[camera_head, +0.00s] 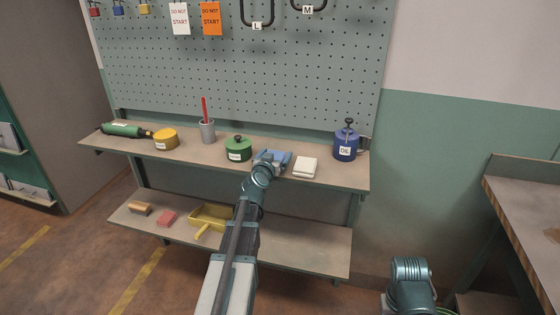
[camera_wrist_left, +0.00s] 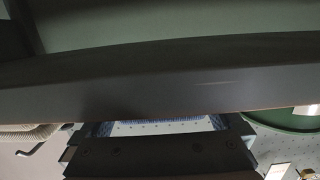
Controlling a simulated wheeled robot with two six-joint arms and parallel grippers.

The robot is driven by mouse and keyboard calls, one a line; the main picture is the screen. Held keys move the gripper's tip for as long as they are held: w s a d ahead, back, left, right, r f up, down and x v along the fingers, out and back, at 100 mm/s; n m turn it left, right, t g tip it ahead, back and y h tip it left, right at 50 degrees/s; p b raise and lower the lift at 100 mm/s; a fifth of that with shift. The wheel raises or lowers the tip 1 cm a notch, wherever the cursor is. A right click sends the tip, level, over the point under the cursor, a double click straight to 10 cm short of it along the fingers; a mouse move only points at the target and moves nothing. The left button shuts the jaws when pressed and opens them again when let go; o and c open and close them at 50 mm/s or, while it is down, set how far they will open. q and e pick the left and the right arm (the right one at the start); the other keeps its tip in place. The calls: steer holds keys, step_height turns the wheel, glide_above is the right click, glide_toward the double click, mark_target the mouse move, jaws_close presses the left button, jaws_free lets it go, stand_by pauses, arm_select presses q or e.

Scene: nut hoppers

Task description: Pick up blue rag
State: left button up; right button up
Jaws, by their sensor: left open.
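The blue rag (camera_head: 282,155) lies on the upper bench shelf, between the green tin and the pale folded cloth. My left gripper (camera_head: 271,158) is open at the rag and hides part of it; I cannot tell whether the fingers touch it. In the left wrist view, a blue-edged, dotted pale patch shows between the dark finger parts; I cannot tell surely whether it is the rag. A part of my right arm shows at the lower right, but its gripper is not in view.
Close by on the upper shelf (camera_head: 335,179) stand the green tin (camera_head: 238,149), the pale folded cloth (camera_head: 305,167) and the blue oil can (camera_head: 345,146). A grey cup (camera_head: 207,131) and yellow tin (camera_head: 165,139) are farther left. A pegboard (camera_head: 300,80) rises behind.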

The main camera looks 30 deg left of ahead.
arm_select(q)
steer(key=shift+w+a+f, duration=0.1)
steer(key=shift+w+a, duration=0.05)
steer(key=shift+w, duration=0.45)
steer(key=shift+s, duration=0.15)
steer(key=shift+c, duration=0.6)
steer(key=c, duration=1)
arm_select(e)
steer(key=shift+w+d, duration=0.15)
